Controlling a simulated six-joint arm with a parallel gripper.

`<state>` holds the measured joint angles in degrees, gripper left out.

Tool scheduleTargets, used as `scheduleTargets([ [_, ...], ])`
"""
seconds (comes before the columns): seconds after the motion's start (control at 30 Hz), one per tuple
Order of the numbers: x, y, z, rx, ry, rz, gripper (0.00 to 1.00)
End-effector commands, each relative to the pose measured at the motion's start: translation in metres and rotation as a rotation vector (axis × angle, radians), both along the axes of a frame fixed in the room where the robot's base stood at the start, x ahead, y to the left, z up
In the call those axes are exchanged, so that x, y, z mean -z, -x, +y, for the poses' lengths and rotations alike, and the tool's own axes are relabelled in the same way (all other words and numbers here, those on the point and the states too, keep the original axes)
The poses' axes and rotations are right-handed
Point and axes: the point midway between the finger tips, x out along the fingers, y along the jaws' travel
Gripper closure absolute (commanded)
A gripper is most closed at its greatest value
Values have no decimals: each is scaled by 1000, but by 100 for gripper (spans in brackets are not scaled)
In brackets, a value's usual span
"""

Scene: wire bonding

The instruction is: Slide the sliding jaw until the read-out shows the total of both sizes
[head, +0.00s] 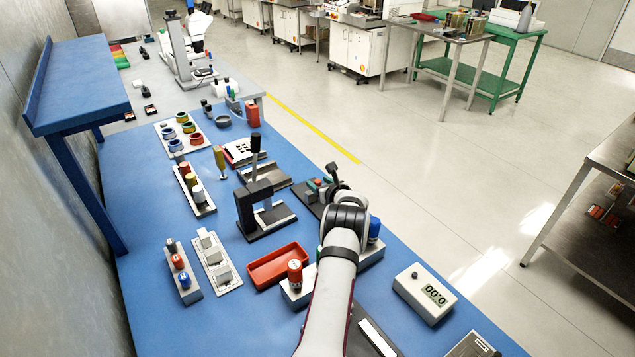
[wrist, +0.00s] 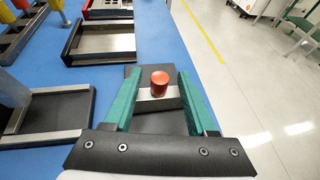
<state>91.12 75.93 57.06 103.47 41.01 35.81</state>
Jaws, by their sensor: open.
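My gripper (wrist: 158,74) is open, its two green fingers on either side of a red knob (wrist: 160,84). Gaps show between the knob and both fingers. The knob stands on a grey metal bar (wrist: 172,103) over a black base (wrist: 150,123); this looks like the sliding jaw, but I cannot tell for sure. In the head view my gripper (head: 319,183) is over the same black base (head: 307,197), near the right table edge. The read-out (head: 436,295) is on a white box at the front right and seems to show 00.0. I cannot make out the sizes.
A black lever press (head: 257,205) stands left of my gripper. A red tray (head: 278,265), a switch block (head: 215,261) and a holder with red and blue parts (head: 181,270) lie nearer. My arm hides part of the table. Blue table is clear at the front left.

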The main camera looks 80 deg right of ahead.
Motion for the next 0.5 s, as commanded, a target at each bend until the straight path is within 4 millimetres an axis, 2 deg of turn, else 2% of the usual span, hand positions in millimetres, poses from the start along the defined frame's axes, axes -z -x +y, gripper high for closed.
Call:
scheduleTargets([
  [0.17, 4, -6, -9, 1, 2, 1, 43],
  [0.43, 4, -6, -9, 1, 1, 0, 43],
  [0.5, 4, -6, -9, 1, 1, 0, 56],
])
